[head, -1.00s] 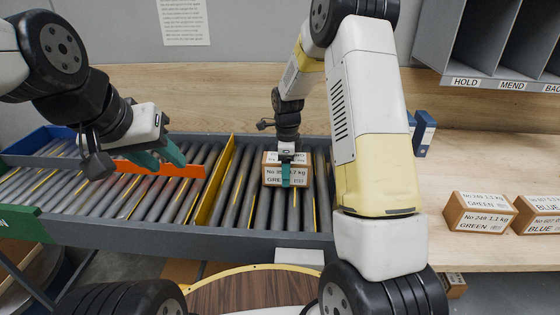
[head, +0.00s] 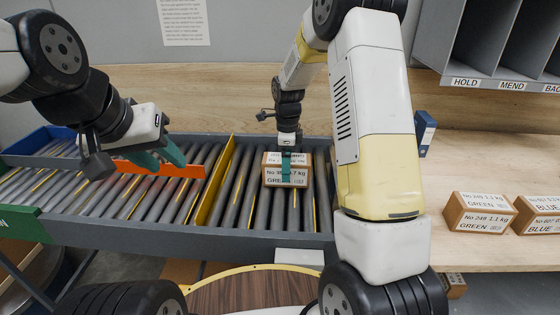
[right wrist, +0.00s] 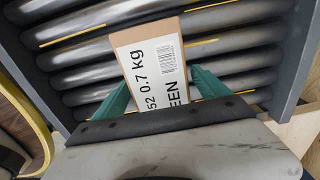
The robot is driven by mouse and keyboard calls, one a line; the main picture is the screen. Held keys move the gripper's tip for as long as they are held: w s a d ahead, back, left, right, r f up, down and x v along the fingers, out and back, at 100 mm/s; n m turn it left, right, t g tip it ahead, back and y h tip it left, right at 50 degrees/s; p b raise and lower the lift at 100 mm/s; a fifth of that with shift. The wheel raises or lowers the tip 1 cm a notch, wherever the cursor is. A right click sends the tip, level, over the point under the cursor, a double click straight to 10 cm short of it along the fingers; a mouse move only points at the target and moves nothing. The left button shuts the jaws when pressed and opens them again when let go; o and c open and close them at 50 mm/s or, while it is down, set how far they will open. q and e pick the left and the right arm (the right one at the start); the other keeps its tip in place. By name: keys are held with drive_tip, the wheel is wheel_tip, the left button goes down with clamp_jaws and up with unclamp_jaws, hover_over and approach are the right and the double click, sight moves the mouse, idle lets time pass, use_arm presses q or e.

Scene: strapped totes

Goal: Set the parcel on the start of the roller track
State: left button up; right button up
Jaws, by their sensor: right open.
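The parcel (head: 273,171) is a brown cardboard box with white labels reading "GREEN" and 0.7 kg. It rests on the rollers of the roller track (head: 245,201), right of the yellow divider (head: 213,188). My right gripper (head: 287,165) is at the parcel with its jaws open. In the right wrist view its green fingers (right wrist: 160,92) stand on either side of the parcel (right wrist: 155,62), and whether they touch it is unclear. My left gripper (head: 166,157) is open and empty above the rollers left of the divider, near an orange bar (head: 190,170).
Two labelled boxes, GREEN (head: 478,213) and BLUE (head: 540,215), stand on the wooden table at right. A blue binder (head: 425,130) stands behind them. Grey pigeonholes (head: 500,75) marked HOLD and MEND hang at upper right. A grey side rail (head: 180,237) edges the track.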

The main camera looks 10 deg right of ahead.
wheel_tip(320, 180, up, 9)
drive_tip(key=shift+f, duration=0.1)
drive_tip(key=s+d+r+n+t+y, duration=0.1)
drive_tip(key=s+r+n+t, duration=0.1)
drive_tip(key=s+r+n, duration=0.4)
drive_tip(key=s+r+n+t, duration=0.2)
drive_tip(key=s+r+n, duration=0.2)
drive_tip(key=s+n, duration=0.3)
drive_tip(key=s+d+r+n+t+y, duration=0.1)
drive_tip(key=s+n, duration=0.6)
drive_tip(key=s, duration=0.7)
wheel_tip(320, 180, up, 3)
drive_tip(key=shift+f+n+t, duration=0.15)
drive_tip(key=shift+n+t, duration=0.25)
drive_tip(key=shift+t, duration=0.2)
drive_tip(key=shift+a, duration=0.1)
